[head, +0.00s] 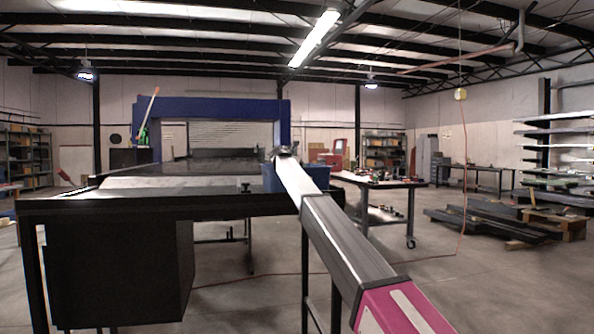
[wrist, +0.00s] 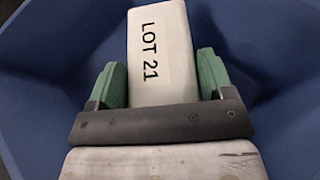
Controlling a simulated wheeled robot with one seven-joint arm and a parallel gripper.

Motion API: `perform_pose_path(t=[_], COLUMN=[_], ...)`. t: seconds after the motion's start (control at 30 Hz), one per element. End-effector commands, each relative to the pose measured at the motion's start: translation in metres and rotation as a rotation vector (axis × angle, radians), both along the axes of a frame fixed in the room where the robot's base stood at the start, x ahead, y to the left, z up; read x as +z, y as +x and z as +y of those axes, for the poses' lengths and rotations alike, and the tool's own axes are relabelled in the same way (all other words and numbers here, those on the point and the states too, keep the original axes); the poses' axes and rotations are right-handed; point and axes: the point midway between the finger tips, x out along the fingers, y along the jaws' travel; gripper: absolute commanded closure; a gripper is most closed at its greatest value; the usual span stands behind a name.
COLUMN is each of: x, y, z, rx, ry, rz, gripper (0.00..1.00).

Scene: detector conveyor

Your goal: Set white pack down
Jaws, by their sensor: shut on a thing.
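The white pack (wrist: 160,45) shows in the wrist view, with "LOT 21" printed in black along it. My gripper (wrist: 160,80) is shut on it, with one green finger against each long side. The pack is over or inside a blue bin (wrist: 45,65), whose blue surfaces surround it. I cannot tell whether the pack touches the bin's floor. In the head view the blue bin (head: 317,174) is at the right end of the conveyor, partly behind my arm. The pack and the fingers are hidden there.
A dark conveyor (head: 170,172) runs back to a blue detector arch (head: 210,106). A table (head: 392,183) with small items stands right of the bin. Open floor lies in front of that table. Dark beams (head: 490,226) and a pallet lie farther right.

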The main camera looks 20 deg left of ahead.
Motion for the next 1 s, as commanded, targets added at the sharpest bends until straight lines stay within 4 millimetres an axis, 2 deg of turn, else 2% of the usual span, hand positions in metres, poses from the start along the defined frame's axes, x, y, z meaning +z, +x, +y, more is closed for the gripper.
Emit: perform_pose_path(t=[0.83,0.87,0.9,1.0], x=[-0.012,-0.013,-0.013,-0.012], y=[0.000,0.000,0.000,0.000], z=[0.000,0.000,0.000,0.000], rx=[0.001,0.001,0.001,0.000], ry=[0.000,0.000,0.000,0.000], rz=[-0.002,-0.001,-0.001,0.000], gripper=[0.70,0.16,0.03,0.00])
